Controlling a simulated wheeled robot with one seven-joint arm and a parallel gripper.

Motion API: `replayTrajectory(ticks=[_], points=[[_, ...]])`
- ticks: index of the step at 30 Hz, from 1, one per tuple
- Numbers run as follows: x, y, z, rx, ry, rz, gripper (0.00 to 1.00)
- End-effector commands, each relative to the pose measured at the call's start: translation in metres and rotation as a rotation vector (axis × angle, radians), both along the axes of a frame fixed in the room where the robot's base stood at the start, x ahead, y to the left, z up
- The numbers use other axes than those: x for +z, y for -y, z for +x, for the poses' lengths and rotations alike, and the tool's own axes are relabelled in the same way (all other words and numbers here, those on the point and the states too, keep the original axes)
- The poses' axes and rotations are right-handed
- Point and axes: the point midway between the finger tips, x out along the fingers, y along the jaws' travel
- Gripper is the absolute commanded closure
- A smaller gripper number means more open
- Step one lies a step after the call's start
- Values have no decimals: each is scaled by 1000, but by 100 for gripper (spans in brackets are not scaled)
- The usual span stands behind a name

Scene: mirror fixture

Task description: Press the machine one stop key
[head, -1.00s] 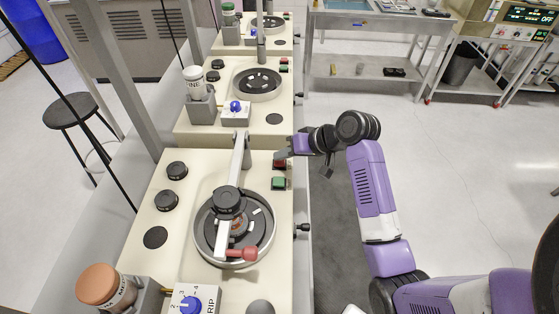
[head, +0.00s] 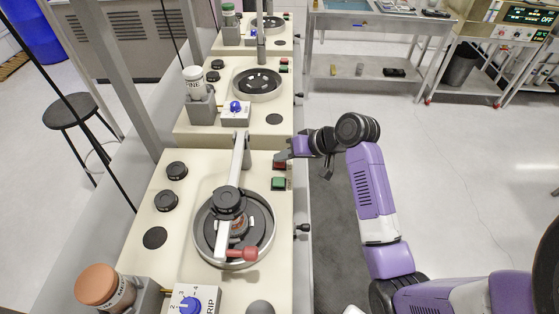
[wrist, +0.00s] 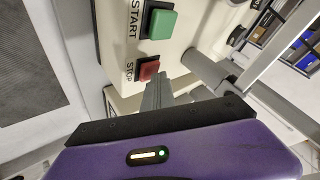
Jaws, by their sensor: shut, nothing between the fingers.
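The nearest polishing machine (head: 205,165) has a red stop key (head: 280,166) above a green start key (head: 278,183) at its right edge. In the wrist view, the red stop key (wrist: 148,69) is labelled STOP and the green key (wrist: 160,24) is labelled START. My gripper (head: 283,155) is at the red key in the head view and partly covers it. In the wrist view its shut fingers (wrist: 160,82) point at the red key's lower right edge. Nothing is between them. I cannot tell whether the tips touch the key.
The machine's wheel (head: 208,243) has an arm with a red knob (head: 250,254) across it. A brown-lidded jar (head: 100,284) and a blue dial (head: 190,306) stand at its front left. More machines line up behind. The floor to the right is open.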

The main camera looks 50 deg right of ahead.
Motion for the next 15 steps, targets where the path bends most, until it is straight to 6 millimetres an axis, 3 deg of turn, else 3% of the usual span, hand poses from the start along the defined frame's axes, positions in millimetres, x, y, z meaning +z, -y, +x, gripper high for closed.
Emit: replayTrajectory(ticks=[15], points=[[17, -1, 0, 1, -2, 1, 100]])
